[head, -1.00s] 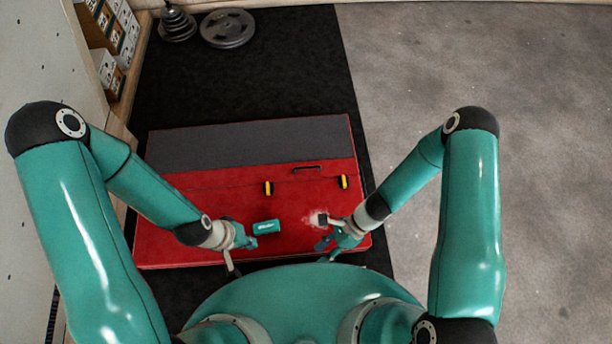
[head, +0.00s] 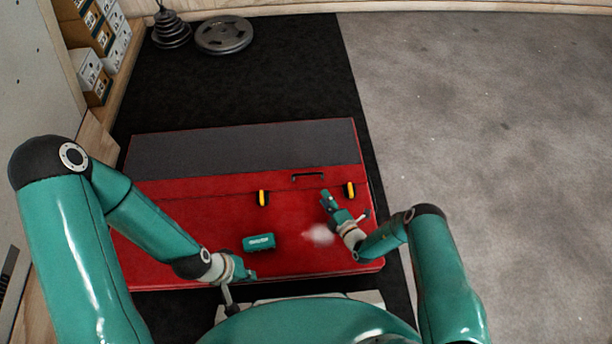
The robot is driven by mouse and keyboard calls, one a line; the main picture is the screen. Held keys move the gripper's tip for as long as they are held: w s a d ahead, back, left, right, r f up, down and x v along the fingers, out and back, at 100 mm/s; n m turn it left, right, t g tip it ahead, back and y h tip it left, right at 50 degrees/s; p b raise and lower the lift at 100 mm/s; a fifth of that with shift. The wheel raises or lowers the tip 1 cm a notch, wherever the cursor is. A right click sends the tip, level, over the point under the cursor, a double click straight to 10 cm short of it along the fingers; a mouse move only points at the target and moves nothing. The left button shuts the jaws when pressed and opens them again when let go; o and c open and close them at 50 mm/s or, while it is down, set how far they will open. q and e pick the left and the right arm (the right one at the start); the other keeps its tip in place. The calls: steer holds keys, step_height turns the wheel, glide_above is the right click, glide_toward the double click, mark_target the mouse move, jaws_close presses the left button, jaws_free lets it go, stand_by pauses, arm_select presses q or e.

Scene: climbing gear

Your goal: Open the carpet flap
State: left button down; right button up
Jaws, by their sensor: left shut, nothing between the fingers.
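A red crash pad (head: 212,212) lies on the floor in front of me. A dark grey carpet flap (head: 240,148) covers its far part. A black handle (head: 308,177) sits on the red just nearer than the flap's edge. My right gripper (head: 327,199) is over the pad, just nearer than the handle and apart from it; its finger opening is too small to tell. My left gripper (head: 250,273) is shut and empty above the pad's near edge, away from the flap.
Two yellow-and-black pieces (head: 263,198) (head: 350,190) sit on the pad. A teal block (head: 259,242) and a white chalky patch (head: 318,234) are on its near part. Weight plates (head: 224,35) lie on the black mat behind. Boxes (head: 92,72) stand at left; the grey floor at right is clear.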

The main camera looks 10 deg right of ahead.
mark_target(307, 174)
steer(key=b+x, duration=0.3)
steer(key=x, duration=0.3)
steer(key=b+x, duration=0.2)
steer(key=x, duration=0.4)
steer(key=shift+w+a+f+b, duration=0.15)
steer(key=shift+w+f+b, duration=0.15)
steer(key=shift+b, duration=0.1)
steer(key=shift+w+a, duration=0.2)
steer(key=shift+w, duration=0.25)
steer(key=shift+r, duration=0.1)
jaws_close()
